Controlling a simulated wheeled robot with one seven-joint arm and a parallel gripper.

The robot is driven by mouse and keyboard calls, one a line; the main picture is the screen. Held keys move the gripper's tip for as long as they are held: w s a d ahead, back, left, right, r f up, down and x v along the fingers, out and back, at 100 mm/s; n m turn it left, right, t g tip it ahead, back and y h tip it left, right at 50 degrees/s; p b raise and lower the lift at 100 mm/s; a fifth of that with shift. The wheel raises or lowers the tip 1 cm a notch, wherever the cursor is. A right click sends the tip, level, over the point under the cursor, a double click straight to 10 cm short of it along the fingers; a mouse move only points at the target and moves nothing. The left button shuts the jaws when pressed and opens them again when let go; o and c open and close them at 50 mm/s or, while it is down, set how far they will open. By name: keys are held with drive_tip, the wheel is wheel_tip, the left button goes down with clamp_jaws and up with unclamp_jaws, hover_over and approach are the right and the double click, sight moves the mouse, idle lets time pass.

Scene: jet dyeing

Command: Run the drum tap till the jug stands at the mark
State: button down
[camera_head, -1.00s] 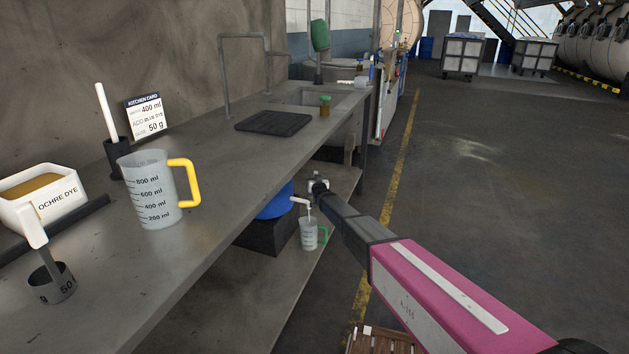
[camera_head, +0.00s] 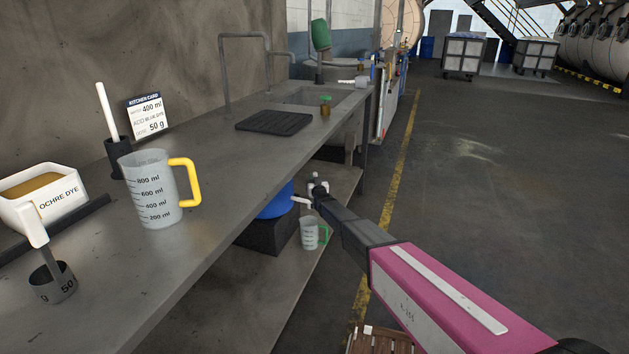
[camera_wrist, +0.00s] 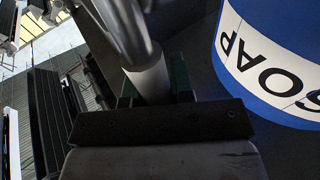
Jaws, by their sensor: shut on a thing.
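The blue drum (camera_head: 275,203) lies on a dark stand under the bench; in the wrist view the drum (camera_wrist: 270,60) shows a white SOAP label. Its pale tap spout (camera_head: 299,200) points out over a small clear jug (camera_head: 308,233) with a green handle on the lower shelf. No stream shows below the spout. The jug's marks and level are too small to read. My gripper (camera_head: 318,187) is at the tap, shut on a pale grey cylindrical part, the tap handle (camera_wrist: 150,80), in the wrist view.
On the bench top (camera_head: 225,165) stand a larger jug with a yellow handle (camera_head: 150,188), an ochre dye tub (camera_head: 45,200), a scoop (camera_head: 52,282), a kitchen card (camera_head: 147,117) and a black mat (camera_head: 274,122). The floor (camera_head: 480,200) to the right is clear.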

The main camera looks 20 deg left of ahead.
drive_tip(key=shift+s, duration=0.1)
drive_tip(key=c, duration=1)
unclamp_jaws()
drive_tip(key=shift+s+d, duration=0.1)
drive_tip(key=v, duration=1)
drive_tip(key=shift+s, duration=0.25)
drive_tip(key=shift+d, duration=0.15)
